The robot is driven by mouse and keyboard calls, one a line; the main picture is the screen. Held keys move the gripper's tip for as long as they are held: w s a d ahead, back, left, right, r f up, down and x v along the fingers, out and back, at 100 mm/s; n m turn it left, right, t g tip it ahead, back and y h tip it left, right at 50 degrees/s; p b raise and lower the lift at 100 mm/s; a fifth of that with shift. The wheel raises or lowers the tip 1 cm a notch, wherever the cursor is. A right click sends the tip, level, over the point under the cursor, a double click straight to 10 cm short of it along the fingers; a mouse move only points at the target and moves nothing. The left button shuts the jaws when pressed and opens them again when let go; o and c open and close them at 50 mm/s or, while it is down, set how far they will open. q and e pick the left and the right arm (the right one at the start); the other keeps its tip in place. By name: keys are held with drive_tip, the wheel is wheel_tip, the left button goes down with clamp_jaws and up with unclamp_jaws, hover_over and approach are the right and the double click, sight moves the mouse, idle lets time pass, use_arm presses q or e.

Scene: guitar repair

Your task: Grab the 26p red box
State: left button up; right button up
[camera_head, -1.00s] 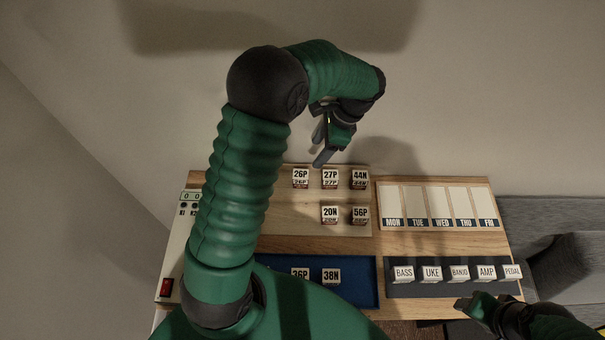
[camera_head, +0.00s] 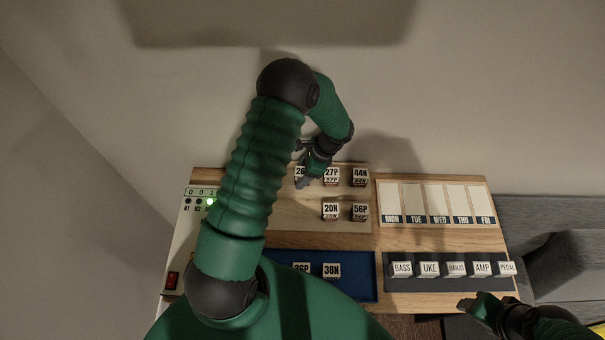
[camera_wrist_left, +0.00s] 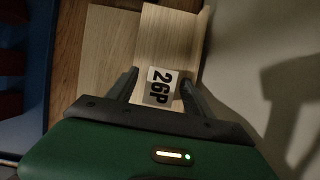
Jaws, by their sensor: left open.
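The 26P box (camera_wrist_left: 160,86) shows its white labelled face in the left wrist view, between the two open fingers of my left gripper (camera_wrist_left: 160,88). I cannot tell whether a finger touches it. In the head view the 26P box (camera_head: 299,173) is mostly covered by my left gripper (camera_head: 305,180), which is over it at the back of the light wooden board (camera_head: 300,215). My right gripper (camera_head: 468,304) is at the lower right, away from the boxes; its jaw state is unclear.
The 27P box (camera_head: 331,175) stands close to the right of 26P, with 44N (camera_head: 360,177) beyond it. 20N (camera_head: 330,211) and 56P (camera_head: 360,211) stand in front. A blue tray (camera_head: 355,285) holds 38N (camera_head: 331,271) and another box. A weekday board (camera_head: 436,205) is at right.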

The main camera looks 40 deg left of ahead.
use_arm(q)
drive_tip(key=shift+f, duration=0.1)
clamp_jaws()
idle(0.3)
